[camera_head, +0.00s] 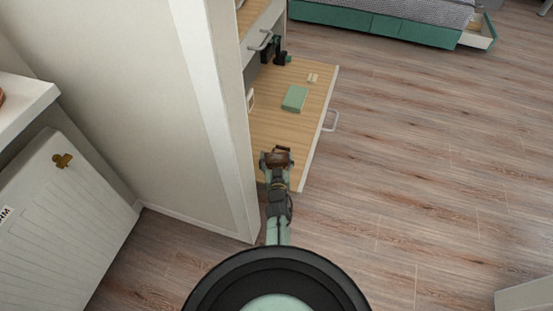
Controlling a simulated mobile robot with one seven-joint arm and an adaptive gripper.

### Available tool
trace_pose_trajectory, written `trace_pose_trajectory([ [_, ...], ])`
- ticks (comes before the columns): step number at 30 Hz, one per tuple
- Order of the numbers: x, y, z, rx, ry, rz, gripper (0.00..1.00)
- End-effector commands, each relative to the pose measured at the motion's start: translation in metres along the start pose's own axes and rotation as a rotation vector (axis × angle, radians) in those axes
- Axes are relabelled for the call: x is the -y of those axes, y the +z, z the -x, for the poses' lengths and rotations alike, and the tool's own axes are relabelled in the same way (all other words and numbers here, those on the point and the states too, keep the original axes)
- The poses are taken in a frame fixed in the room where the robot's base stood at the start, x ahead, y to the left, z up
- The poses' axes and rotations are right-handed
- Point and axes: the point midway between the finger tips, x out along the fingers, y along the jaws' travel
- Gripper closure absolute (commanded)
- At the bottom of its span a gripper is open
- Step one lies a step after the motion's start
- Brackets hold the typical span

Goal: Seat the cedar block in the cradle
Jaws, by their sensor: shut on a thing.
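My gripper (277,161) is shut on a reddish-brown block (279,155), which looks like the cedar block. It holds the block over the near end of a light wooden panel (286,126), a pulled-out drawer or lowered flap. The gap between block and panel cannot be judged, and the jaws hide part of the block. I cannot pick out the cradle with certainty. Dark upright pieces (281,58) stand at the panel's far end, too small to identify.
A green box (295,98) and a small cream item (313,78) lie on the panel. A white item (250,99) is at its left edge. A handle (331,120) sticks out on the right. A wall (170,100) stands close on the left. The floor (430,150) to the right is clear.

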Motion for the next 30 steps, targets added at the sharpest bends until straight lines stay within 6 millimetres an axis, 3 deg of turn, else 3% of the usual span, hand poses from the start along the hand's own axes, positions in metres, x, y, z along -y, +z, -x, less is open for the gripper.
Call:
trace_pose_trajectory([
  [14,0.000,0.016,-0.001,0.004,0.000,-0.001,0.56],
  [15,0.000,0.018,-0.001,0.006,0.000,-0.001,0.26],
  [24,0.000,0.024,0.001,0.012,0.000,-0.001,0.06],
  [30,0.000,0.025,0.001,0.012,0.000,-0.001,0.06],
])
